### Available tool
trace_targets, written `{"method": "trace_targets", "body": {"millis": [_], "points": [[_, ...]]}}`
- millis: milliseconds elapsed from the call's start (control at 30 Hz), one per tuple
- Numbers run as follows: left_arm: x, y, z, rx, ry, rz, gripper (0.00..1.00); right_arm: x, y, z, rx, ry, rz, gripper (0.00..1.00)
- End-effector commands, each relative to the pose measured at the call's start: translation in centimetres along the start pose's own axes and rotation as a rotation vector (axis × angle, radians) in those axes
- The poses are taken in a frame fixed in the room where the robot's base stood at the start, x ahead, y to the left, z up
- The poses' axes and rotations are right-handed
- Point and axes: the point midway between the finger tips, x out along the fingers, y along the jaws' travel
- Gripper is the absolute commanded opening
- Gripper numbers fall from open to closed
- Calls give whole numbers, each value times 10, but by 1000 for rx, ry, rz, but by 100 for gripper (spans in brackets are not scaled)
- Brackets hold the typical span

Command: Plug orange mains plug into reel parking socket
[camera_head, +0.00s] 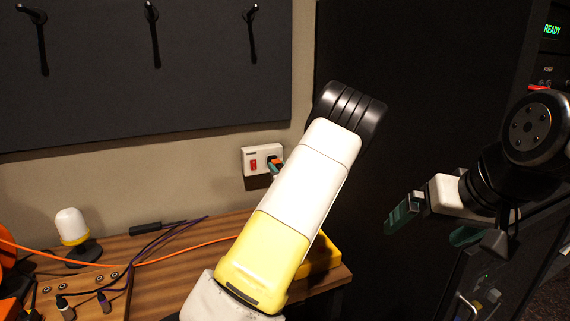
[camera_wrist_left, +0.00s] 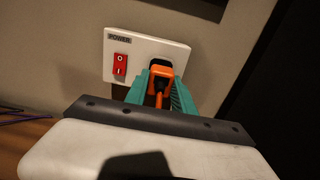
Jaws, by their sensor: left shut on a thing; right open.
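The orange mains plug (camera_wrist_left: 160,72) is between the teal fingers of my left gripper (camera_wrist_left: 158,88), which is shut on it. The plug sits at the black outlet of a white wall plate (camera_wrist_left: 145,47) marked POWER; I cannot tell how deep it is seated. In the head view, my left gripper (camera_head: 276,167) shows only as a small teal tip at this wall plate (camera_head: 247,160), mostly hidden by my arm. An orange body, perhaps the reel (camera_head: 8,275), is cut off at the left edge. I cannot make out its parking socket. My right gripper (camera_head: 425,233) is open and empty at right.
A red switch (camera_wrist_left: 120,64) is left of the outlet. An orange cable (camera_head: 190,253) and purple cables (camera_head: 160,238) cross the wooden desk (camera_head: 205,233). A white-domed lamp (camera_head: 72,228) stands at left. A yellow tray (camera_head: 322,262) is partly behind my arm. A dark cabinet is at right.

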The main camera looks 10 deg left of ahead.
Motion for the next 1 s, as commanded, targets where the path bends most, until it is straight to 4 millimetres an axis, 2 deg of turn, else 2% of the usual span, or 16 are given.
{"method": "trace_targets", "body": {"millis": [700,1000], "points": [[-29,-1,0,0,-1,-2,0,0,0,0,0,0,0,100],[-32,0,0,0,-1,-1,0,0,0,0,0,0,0,100]]}}
